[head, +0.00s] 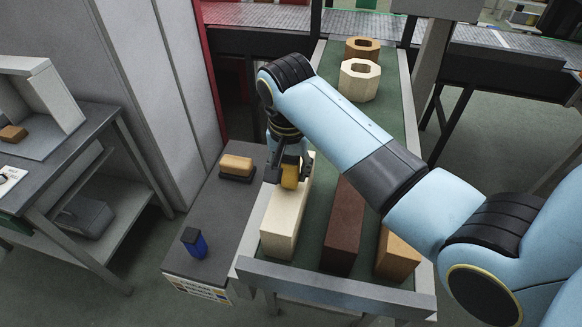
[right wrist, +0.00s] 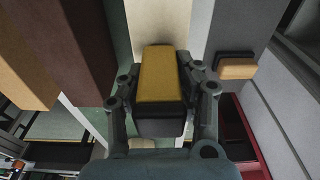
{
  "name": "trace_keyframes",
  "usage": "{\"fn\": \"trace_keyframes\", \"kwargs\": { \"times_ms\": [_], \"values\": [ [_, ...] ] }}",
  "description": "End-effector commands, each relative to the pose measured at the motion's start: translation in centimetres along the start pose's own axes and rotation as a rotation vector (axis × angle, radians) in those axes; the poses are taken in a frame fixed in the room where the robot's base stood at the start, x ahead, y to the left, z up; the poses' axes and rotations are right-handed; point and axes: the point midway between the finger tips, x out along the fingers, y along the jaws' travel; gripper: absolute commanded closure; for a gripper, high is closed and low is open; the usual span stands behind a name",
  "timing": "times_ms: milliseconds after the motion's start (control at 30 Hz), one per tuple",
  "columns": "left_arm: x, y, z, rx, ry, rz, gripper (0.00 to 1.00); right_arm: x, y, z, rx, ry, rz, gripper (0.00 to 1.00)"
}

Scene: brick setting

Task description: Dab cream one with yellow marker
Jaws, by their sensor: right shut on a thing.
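The yellow marker (head: 290,177), a yellow block with a dark end, is held between the fingers of my right gripper (head: 287,168). It also fills the middle of the right wrist view (right wrist: 160,75), with my right gripper's fingers (right wrist: 161,92) shut on its sides. A long cream block (head: 283,222) lies on the green conveyor bed, at its left side. The marker is at the cream block's upper part; I cannot tell whether they touch. The cream block shows beyond the marker in the right wrist view (right wrist: 158,22). My left gripper is out of view.
A dark brown block (head: 342,228) and a tan block (head: 397,256) lie to the right. A cream ring-shaped piece (head: 359,83) and a brown one (head: 362,47) stand farther back. An orange-tan marker (head: 237,165) and a blue marker (head: 195,243) are on the grey side table (head: 225,215).

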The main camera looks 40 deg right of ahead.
Motion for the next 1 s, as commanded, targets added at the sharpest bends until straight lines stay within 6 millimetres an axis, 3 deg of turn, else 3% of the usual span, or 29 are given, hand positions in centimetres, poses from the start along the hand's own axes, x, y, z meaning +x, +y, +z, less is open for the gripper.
{"fn": "trace_keyframes", "kwargs": {
  "times_ms": [567, 1000],
  "values": [
    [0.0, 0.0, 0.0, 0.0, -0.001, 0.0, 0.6, 0.0, 0.1, 0.1, 0.0, -0.003, 0.002, 0.88],
    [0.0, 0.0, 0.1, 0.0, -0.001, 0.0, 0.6, -3.7, 0.0, -0.5, 0.0, 0.001, -0.001, 0.88]
  ]
}}
